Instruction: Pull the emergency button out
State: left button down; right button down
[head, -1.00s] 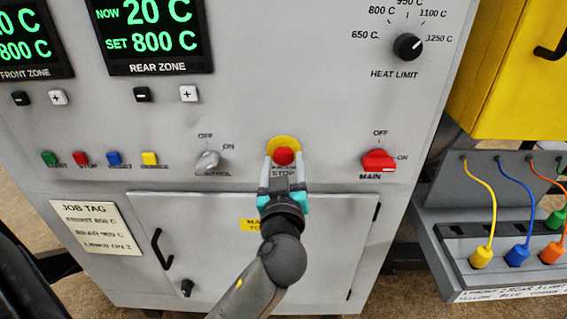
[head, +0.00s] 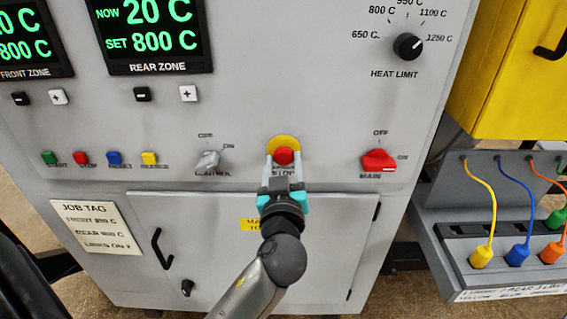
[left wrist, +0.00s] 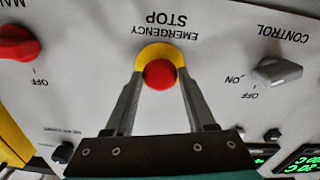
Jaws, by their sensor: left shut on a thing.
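The emergency button (head: 284,156) is a red mushroom head on a yellow round plate (head: 283,143) on the grey furnace panel. My left gripper (head: 284,162) reaches up to it from below, with one finger on each side of the red head. In the left wrist view the red head (left wrist: 160,75) sits between the two fingertips, which touch its sides, so the gripper is shut on it. The fingers hide part of the label below the button in the head view. My right gripper is not in view.
A grey control knob (head: 208,160) is left of the button and a red main switch (head: 379,161) is right of it. A cabinet door with a black handle (head: 161,248) is below. Yellow, blue and orange plugs (head: 482,257) stand at the right.

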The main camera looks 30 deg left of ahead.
pick_arm(q)
jog(key=shift+s+d, duration=0.1)
jog(key=shift+s+d+f, duration=0.1)
jog(key=shift+s, duration=0.05)
jog(key=shift+s+d+b, duration=0.2)
jog(key=shift+s+b, duration=0.2)
jog(key=shift+b, duration=0.15)
jog(key=shift+c, duration=1)
grip_release()
jog(key=shift+s, duration=0.1)
